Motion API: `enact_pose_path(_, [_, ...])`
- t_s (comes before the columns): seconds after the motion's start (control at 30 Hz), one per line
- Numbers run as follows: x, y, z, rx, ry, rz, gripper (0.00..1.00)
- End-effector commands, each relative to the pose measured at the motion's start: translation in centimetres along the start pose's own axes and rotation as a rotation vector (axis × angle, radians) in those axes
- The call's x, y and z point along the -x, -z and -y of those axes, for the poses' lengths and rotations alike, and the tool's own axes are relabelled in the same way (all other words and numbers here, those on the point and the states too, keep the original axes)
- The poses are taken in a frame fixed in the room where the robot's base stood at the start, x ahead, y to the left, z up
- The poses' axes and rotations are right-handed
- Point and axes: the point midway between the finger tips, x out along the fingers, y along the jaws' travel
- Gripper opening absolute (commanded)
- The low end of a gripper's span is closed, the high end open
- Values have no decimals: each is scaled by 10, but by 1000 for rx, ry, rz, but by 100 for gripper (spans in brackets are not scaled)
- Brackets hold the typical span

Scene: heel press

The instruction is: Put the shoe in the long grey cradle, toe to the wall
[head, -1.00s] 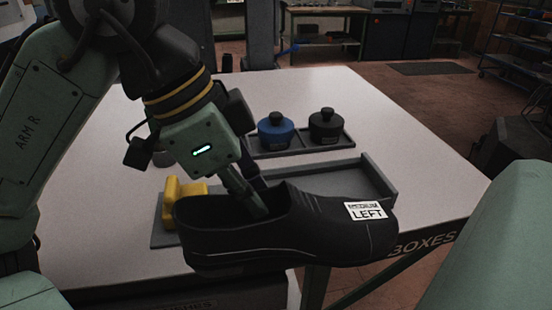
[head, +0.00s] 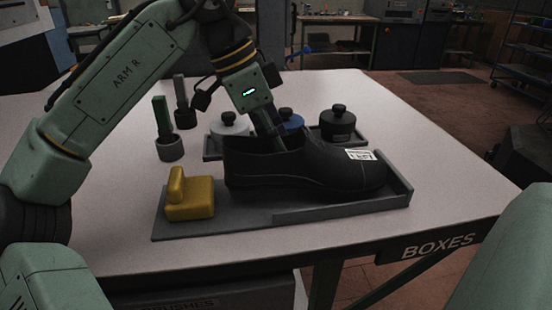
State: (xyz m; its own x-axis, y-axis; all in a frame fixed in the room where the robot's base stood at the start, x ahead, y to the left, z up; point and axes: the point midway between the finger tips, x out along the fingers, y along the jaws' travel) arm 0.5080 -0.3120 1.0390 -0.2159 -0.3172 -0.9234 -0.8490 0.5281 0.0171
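The black shoe (head: 310,168) with a white label (head: 361,155) is over the long grey cradle (head: 340,207), its toe to the right, near the cradle's raised end wall (head: 392,172). Its heel is towards the yellow block (head: 190,198) at the cradle's left end, with a gap between. I cannot tell whether the sole rests on the cradle floor or hangs just above it. My gripper (head: 273,142) reaches down to the shoe's opening from above and appears shut on the far side of its collar. The fingertips are partly hidden by the shoe.
Behind the cradle, a tray (head: 209,153) holds white (head: 229,125), blue (head: 290,122) and black (head: 338,122) lidded pots. Two upright handles, green (head: 162,118) and grey (head: 181,92), stand in holders at back left. The table (head: 110,195) is clear left of the cradle.

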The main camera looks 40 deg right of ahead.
Motion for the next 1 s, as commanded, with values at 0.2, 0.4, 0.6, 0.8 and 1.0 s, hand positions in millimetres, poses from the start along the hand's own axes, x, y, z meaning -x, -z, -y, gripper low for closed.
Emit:
enact_pose_path(0.2, [-17,-7,0,2,3,-2,0])
enact_pose_path(0.4, [-15,-6,0,2,2,-3,0])
enact_pose_path(0.6, [-19,-8,0,2,1,0,5])
enact_pose_path(0.8, [-19,-8,0,2,1,0,18])
enact_pose_path(1.0, [-19,-8,0,2,1,0,25])
